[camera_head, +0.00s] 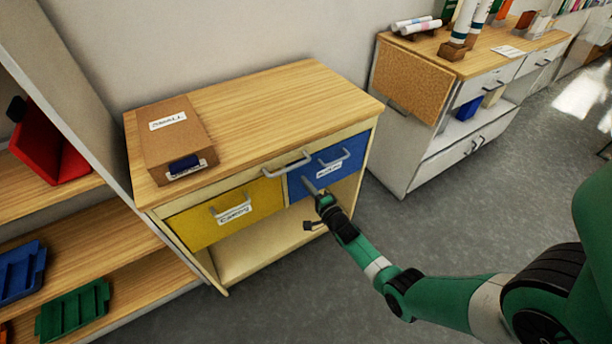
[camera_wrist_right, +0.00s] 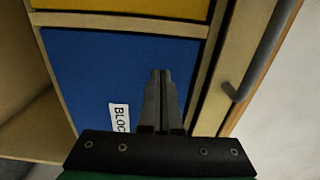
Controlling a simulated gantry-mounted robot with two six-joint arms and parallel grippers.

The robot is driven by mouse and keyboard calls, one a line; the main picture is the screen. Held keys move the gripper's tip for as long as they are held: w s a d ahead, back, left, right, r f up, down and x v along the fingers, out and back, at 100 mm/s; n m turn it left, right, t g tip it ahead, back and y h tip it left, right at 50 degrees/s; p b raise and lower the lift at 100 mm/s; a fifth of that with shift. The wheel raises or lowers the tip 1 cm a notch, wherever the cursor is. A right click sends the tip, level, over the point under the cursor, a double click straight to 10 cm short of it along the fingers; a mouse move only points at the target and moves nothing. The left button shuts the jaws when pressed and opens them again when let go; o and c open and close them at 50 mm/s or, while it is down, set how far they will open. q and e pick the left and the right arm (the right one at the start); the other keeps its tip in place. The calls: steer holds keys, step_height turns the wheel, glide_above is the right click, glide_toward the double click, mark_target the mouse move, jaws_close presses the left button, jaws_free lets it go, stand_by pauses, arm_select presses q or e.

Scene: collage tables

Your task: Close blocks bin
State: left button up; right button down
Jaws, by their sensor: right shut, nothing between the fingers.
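The blocks bin is a blue drawer front (camera_head: 345,150) with a grey handle and a white label, at the right of the wooden cabinet. It sits about level with the cabinet front. In the right wrist view the blue front (camera_wrist_right: 90,75) shows part of its label, "BLOC". My right gripper (camera_head: 309,183) is shut and empty at the left part of the blue front. In the wrist view its fingers (camera_wrist_right: 160,75) lie over the blue face; whether they touch it I cannot tell. My left gripper is not in view.
A yellow bin (camera_head: 225,217) sits left of the blue one. A grey handle (camera_head: 288,166) sticks out above, at the cabinet's top edge. A cardboard box (camera_head: 175,135) stands on top. Shelves stand at the left; another cabinet (camera_head: 440,120) stands at the right, with floor between.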

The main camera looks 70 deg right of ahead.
steer(key=p+v, duration=0.4)
steer(key=v, duration=0.7)
steer(key=shift+w, duration=0.1)
steer(key=shift+a, duration=0.1)
